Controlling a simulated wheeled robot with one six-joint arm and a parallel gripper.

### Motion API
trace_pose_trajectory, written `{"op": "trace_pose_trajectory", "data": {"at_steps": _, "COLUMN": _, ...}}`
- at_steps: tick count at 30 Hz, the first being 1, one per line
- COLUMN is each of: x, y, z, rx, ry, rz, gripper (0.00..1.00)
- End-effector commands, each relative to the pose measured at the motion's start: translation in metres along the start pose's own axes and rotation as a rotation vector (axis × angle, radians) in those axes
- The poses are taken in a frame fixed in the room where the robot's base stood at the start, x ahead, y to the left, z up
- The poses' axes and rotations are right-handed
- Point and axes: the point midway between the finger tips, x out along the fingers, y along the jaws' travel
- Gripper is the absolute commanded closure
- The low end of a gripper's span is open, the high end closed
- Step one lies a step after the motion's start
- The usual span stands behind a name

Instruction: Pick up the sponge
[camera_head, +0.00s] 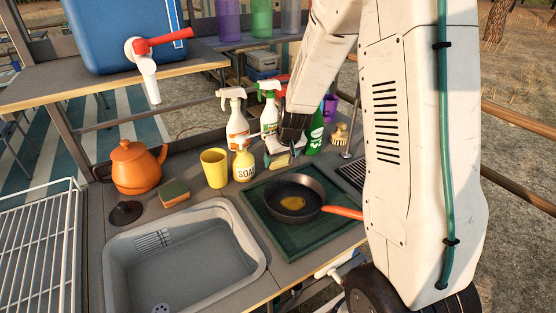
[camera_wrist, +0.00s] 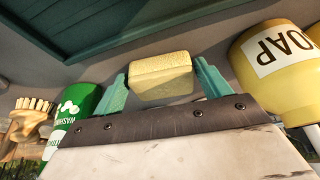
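A sponge (camera_head: 174,192) with a green top and an orange-brown side lies on the counter behind the sink. My gripper (camera_head: 282,152) is well to its right, low over the counter behind the pan. In the wrist view the two teal fingers (camera_wrist: 162,82) are spread on either side of a pale yellow block (camera_wrist: 162,77). A gap shows at the block's right side; contact on the left is unclear. The block also shows under the gripper in the head view (camera_head: 279,161). I cannot tell if it is soap or another sponge.
A yellow soap bottle (camera_head: 244,165) stands just left of my gripper, with a yellow cup (camera_head: 214,168) beyond it. Spray bottles, a green bottle (camera_head: 314,136) and a brush (camera_head: 340,137) stand close by. A pan (camera_head: 295,198) is in front. An orange kettle (camera_head: 137,167) is left of the green-topped sponge.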

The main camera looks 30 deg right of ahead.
Motion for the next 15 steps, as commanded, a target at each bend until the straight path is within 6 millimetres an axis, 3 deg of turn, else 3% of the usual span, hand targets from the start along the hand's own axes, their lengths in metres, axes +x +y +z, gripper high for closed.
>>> {"op": "trace_pose_trajectory", "data": {"at_steps": 1, "x": -0.0001, "y": 0.0000, "z": 0.0000, "rx": 0.000, "ry": 0.000, "rz": 0.000, "gripper": 0.39}}
{"op": "trace_pose_trajectory", "data": {"at_steps": 3, "x": -0.0001, "y": 0.0000, "z": 0.0001, "rx": 0.000, "ry": 0.000, "rz": 0.000, "gripper": 0.53}}
{"op": "trace_pose_trajectory", "data": {"at_steps": 15, "x": -0.0019, "y": -0.0003, "z": -0.0005, "rx": -0.001, "ry": 0.001, "rz": 0.000, "gripper": 0.56}}
